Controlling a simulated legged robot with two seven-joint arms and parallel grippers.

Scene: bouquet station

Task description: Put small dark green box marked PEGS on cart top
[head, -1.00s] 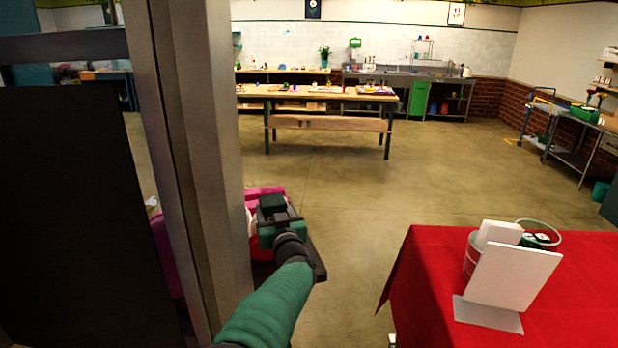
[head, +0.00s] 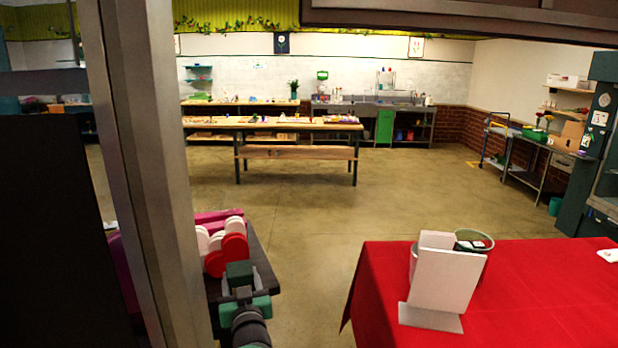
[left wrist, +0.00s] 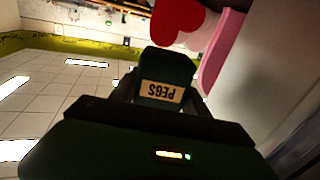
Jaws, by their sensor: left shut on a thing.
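My left gripper (head: 243,296) is shut on the small dark green box (head: 239,272), low in the head view. In the left wrist view the box (left wrist: 164,68) sits between the fingers (left wrist: 163,90), its pale PEGS label upside down. The box is in front of red and white hearts (head: 232,254), over or beside a dark flat top (head: 263,262); I cannot tell whether they touch or whether this top is the cart's. A wheeled cart with a blue and yellow handle (head: 497,128) stands far off at the right wall. My right gripper is not in view.
A grey post (head: 150,150) blocks the near left. A red-covered table (head: 540,290) with a white board (head: 443,285) and a bucket (head: 484,243) stands at the right. A long wooden table (head: 290,124) is farther back. The floor (head: 330,215) between is open.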

